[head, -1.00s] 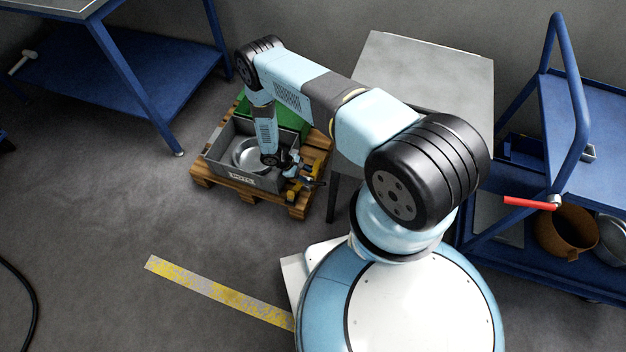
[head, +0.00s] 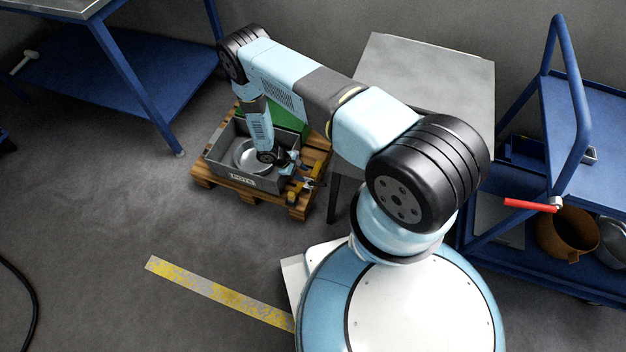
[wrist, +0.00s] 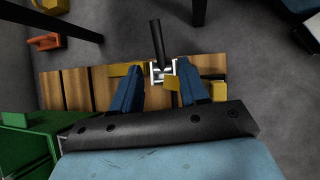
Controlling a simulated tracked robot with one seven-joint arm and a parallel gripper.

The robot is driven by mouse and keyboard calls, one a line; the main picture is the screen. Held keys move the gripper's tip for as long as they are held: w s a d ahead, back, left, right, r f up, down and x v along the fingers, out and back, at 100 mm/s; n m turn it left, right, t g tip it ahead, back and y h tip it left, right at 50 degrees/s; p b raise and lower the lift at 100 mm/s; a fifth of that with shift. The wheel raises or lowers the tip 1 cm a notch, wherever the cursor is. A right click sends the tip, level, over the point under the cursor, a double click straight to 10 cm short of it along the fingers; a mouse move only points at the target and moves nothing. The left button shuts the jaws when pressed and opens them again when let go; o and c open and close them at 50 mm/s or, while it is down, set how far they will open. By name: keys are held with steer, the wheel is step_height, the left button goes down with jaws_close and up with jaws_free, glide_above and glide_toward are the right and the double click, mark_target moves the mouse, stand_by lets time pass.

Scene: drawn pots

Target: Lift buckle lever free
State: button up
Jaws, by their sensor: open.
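In the wrist view my gripper (wrist: 157,66) is open, with one blue finger on each side of a metal buckle (wrist: 163,73). A dark lever (wrist: 157,42) sticks out from the buckle, away from my palm, past the fingertips. No finger is closed on it; whether one touches it I cannot tell. A yellow strap (wrist: 212,71) runs by the buckle across the wooden pallet (wrist: 75,88). In the head view my wrist is over the right side of the grey crate labelled POTS (head: 242,181); the buckle is too small there to make out.
The crate holds shiny metal pans (head: 250,155). A green box (head: 290,118) is behind it. A grey-topped table (head: 425,75) stands close on the right. A blue trolley (head: 575,125) is farther right, a blue bench (head: 150,75) at left.

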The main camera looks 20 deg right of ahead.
mark_target(320, 184)
steer(key=shift+t+y, duration=0.7)
steer(key=shift+y, duration=0.2)
steer(key=x, duration=0.4)
steer(key=s+d+x, duration=0.1)
steer(key=x, duration=0.4)
steer(key=d+r+x, duration=0.1)
steer(key=x, duration=0.4)
steer(key=shift+s+d+r, duration=0.1)
steer(key=shift+s+d, duration=0.1)
steer(key=shift+c, duration=0.2)
jaws_close()
